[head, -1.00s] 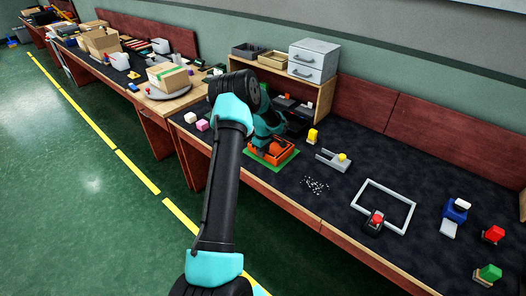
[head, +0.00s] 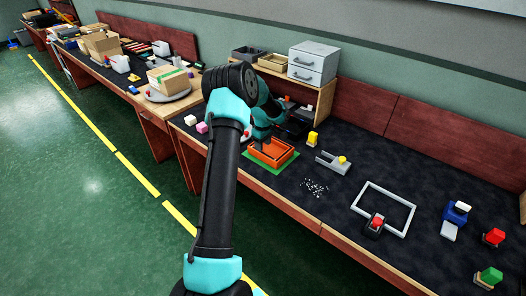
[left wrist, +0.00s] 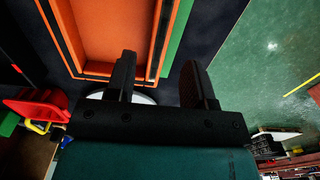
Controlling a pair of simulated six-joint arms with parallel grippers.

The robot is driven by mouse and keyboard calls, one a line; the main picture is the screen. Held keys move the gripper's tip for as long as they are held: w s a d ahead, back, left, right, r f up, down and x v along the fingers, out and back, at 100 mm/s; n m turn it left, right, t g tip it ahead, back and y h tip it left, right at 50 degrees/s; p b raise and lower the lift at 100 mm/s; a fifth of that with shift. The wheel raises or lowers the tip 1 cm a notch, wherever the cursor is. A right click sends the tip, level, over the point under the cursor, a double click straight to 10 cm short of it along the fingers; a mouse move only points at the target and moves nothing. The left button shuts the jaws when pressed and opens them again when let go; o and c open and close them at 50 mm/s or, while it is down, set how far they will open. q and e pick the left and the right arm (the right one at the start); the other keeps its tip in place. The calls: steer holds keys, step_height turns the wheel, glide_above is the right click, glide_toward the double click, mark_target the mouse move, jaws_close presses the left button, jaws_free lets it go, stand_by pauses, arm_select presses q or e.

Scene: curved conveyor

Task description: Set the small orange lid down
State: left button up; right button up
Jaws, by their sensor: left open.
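An orange rectangular tray-like piece (head: 284,158) lies on a green mat (head: 288,166) near the front edge of the table. It fills the top of the left wrist view (left wrist: 110,32), with dark lines along its raised rims. I cannot tell the small orange lid apart from the rest of this orange piece. My left gripper (head: 264,142) is at the tray's back left side, and its arm partly hides that area. In the left wrist view my left gripper (left wrist: 158,88) is open, with nothing between its fingertips. My right gripper is not in view.
A white and a pink block (head: 202,128) stand to the left. A yellow-topped piece (head: 312,137) and a grey holder (head: 332,162) stand to the right. A wooden shelf (head: 322,100) is behind.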

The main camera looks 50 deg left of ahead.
arm_select(q)
step_height(320, 180, up, 6)
